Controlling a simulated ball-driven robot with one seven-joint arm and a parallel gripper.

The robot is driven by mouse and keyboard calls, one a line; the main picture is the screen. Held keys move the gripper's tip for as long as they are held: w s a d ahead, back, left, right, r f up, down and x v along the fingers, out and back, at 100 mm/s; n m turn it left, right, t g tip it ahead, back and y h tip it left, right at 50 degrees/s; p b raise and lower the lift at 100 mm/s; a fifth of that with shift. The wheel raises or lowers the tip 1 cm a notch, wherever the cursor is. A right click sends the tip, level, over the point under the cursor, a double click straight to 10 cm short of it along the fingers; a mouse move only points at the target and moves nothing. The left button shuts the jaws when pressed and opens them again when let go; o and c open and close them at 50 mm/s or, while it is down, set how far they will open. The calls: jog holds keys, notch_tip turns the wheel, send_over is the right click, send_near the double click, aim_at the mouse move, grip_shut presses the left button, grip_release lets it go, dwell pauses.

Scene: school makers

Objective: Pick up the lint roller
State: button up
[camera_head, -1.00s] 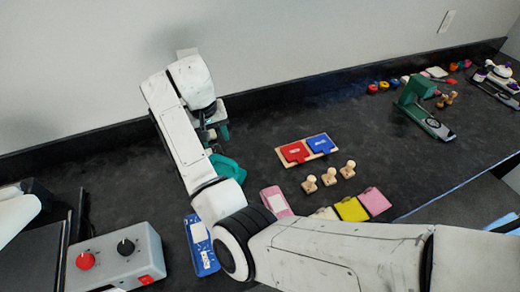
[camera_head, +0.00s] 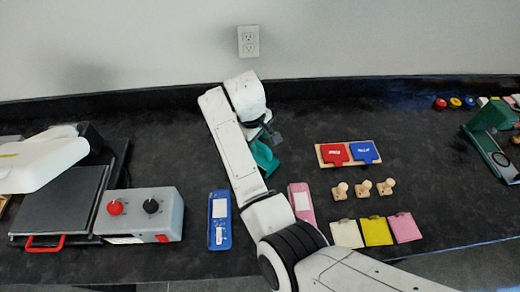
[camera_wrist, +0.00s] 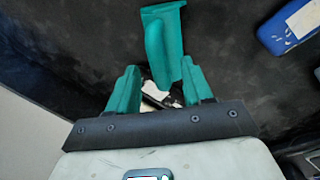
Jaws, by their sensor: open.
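A teal object (camera_head: 264,158), which seems to be the lint roller, lies on the dark counter beside my forearm. In the wrist view the teal object (camera_wrist: 164,40) has a flat wider end at the top and a long body running down between my fingers. A pale part shows low between them, partly hidden. My gripper (camera_wrist: 160,66) is open, with one teal finger on each side of the object's lower part. I cannot tell whether either finger touches it. In the head view my gripper (camera_head: 268,136) is small and partly hidden behind my wrist.
A blue case (camera_head: 219,220) and a pink case (camera_head: 301,203) lie nearby. A heat press (camera_head: 60,200) with a grey control box (camera_head: 140,228) stands left. Red and blue pads (camera_head: 349,166), wooden stamps (camera_head: 363,189) and coloured pads (camera_head: 376,232) lie right. A wall (camera_head: 370,40) is behind.

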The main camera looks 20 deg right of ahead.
aim_at(260, 145)
jog(key=f, duration=0.3)
jog(key=d+f, duration=0.1)
jog(key=f, duration=0.1)
jog(key=shift+w+p, duration=0.3)
jog(key=shift+p, duration=0.1)
jog(key=shift+r, duration=0.1)
grip_shut()
